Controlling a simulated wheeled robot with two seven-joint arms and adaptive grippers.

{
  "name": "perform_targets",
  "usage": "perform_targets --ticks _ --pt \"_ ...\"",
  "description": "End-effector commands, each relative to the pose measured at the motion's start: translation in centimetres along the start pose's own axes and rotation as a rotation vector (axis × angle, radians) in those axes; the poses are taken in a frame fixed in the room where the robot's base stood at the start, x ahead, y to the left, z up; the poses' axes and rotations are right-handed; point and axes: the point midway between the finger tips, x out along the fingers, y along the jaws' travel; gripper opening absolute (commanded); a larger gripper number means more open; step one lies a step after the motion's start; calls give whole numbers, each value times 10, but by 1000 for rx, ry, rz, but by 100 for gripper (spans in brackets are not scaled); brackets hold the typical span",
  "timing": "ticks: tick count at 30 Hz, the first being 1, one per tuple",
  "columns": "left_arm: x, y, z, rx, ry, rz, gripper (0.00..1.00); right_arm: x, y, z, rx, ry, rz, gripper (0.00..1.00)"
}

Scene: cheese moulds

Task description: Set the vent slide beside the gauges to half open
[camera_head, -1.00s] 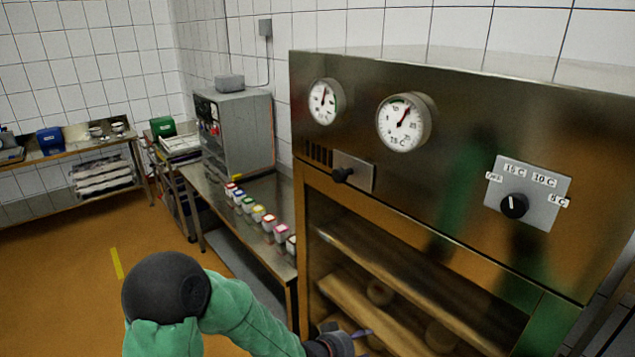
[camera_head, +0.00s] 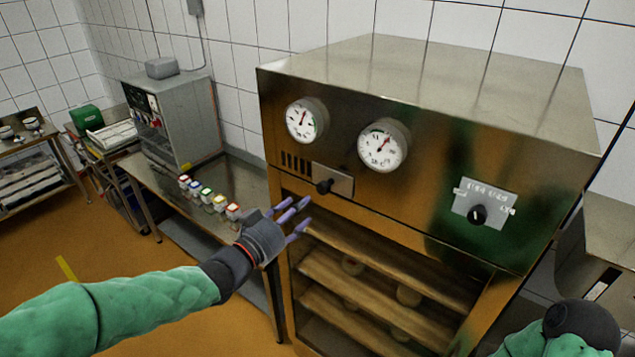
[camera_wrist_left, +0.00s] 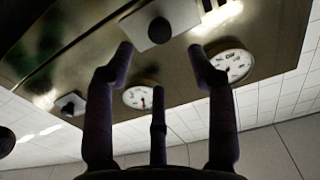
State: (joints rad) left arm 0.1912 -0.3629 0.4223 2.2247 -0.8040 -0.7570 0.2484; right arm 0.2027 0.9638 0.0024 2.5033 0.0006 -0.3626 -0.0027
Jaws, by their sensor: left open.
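The vent slide (camera_head: 342,184) is a small metal plate with a black knob (camera_head: 324,187), set below the two gauges on the cabinet front. Dark vent slots (camera_head: 296,163) show uncovered to the left of the plate. The left gauge (camera_head: 306,120) and right gauge (camera_head: 382,146) are round and white. My left gripper (camera_head: 298,213) is open and empty, just left of and below the knob, apart from it. In the left wrist view, the plate (camera_wrist_left: 150,20) and knob (camera_wrist_left: 159,31) appear beyond the spread fingers (camera_wrist_left: 160,52). My right gripper is out of view.
A dial plate (camera_head: 492,203) with a black knob is at the cabinet's right. Shelves (camera_head: 350,272) holding round cheeses lie below the panel. A side table (camera_head: 205,225) with several coloured-lid jars and a grey box (camera_head: 175,120) stands to the left.

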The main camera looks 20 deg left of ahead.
Motion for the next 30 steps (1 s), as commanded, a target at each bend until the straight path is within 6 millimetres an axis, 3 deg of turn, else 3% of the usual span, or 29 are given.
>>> perform_targets --ticks 18,30 --pt "88 1 0 -2 -3 1 56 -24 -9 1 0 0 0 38" --pt "101 0 2 -2 -2 -1 56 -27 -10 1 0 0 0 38"
